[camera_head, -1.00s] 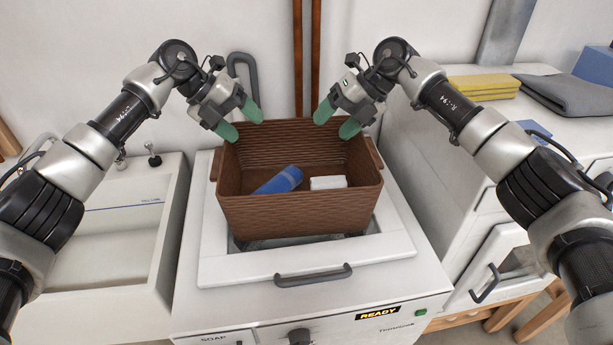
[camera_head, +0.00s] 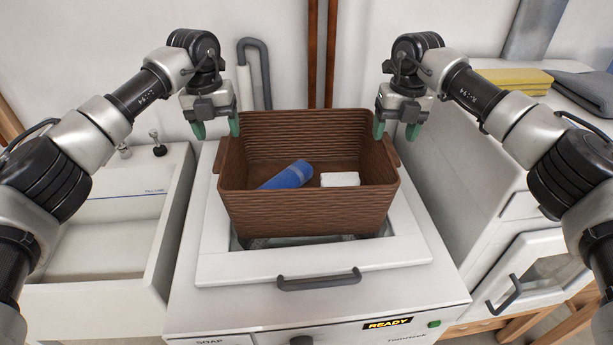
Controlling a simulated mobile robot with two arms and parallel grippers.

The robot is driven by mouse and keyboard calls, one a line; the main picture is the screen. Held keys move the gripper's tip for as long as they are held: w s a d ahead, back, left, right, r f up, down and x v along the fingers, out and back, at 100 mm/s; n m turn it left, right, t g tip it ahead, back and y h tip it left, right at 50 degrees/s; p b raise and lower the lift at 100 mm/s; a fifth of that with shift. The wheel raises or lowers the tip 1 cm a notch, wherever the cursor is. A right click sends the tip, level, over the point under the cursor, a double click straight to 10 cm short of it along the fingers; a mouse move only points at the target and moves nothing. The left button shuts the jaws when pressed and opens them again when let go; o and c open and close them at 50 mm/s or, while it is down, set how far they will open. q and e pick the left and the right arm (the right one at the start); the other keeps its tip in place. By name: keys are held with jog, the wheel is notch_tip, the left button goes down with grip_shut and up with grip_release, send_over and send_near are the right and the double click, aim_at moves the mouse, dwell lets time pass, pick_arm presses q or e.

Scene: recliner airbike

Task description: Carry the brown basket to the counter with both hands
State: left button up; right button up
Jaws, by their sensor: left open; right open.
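The brown woven basket (camera_head: 310,213) sits upright on the white top-loading washing machine. It holds a rolled blue cloth (camera_head: 288,175) and a white block (camera_head: 340,179). Its right handle (camera_head: 391,152) shows at the right side. My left gripper (camera_head: 216,129) is open and empty, pointing down above the basket's left side. My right gripper (camera_head: 396,131) is open and empty, pointing down above the basket's right handle. I cannot tell whether either gripper touches the basket. The counter (camera_head: 500,130) is on the right, bearing yellow and grey folded cloths.
The washing machine (camera_head: 230,290) has a grey front handle (camera_head: 318,281) and a READY display. A white sink (camera_head: 110,240) stands at the left. Yellow cloths (camera_head: 508,80) and a grey cloth (camera_head: 590,92) lie at the counter's back. Brown pipes and a grey hose run up the wall behind.

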aim_at(224, 149)
pick_arm(q)
jog(key=f, duration=0.6)
jog(key=shift+d+f, duration=0.2)
jog(key=shift+d, duration=0.05)
pick_arm(e)
jog(key=f, duration=0.6)
jog(key=shift+a+f, duration=0.2)
jog(key=shift+a, duration=0.05)
pick_arm(q)
grip_shut()
pick_arm(e)
grip_shut()
pick_arm(q)
jog(key=shift+r, duration=0.1)
